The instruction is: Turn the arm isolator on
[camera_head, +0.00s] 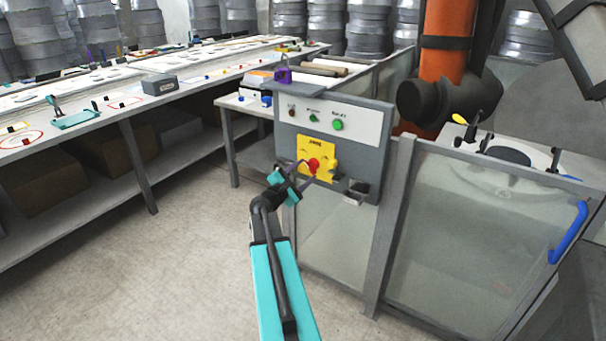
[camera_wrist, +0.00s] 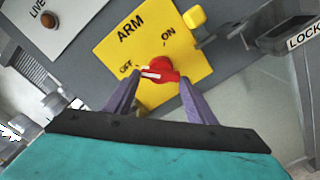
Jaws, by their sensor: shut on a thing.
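The arm isolator is a red rotary knob (camera_wrist: 160,70) on a yellow plate (camera_wrist: 120,45) marked ARM, OFF and ON. In the wrist view the knob's white mark lies on its left side, toward OFF. ON is printed to the upper right. My gripper (camera_wrist: 158,68) has its two purple fingers on either side of the knob, shut on it. In the head view my gripper (camera_head: 306,176) reaches the yellow plate (camera_head: 324,149) from the lower left, and the red knob (camera_head: 314,164) shows between the fingers.
The grey control panel (camera_head: 370,150) also carries a white strip with lamps and a green button (camera_head: 337,125). A purple padlock (camera_head: 282,76) stands on top. A yellow tab (camera_wrist: 195,17) and a dark bracket sit close right of the knob. Clear fence panels (camera_head: 470,230) stand at right.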

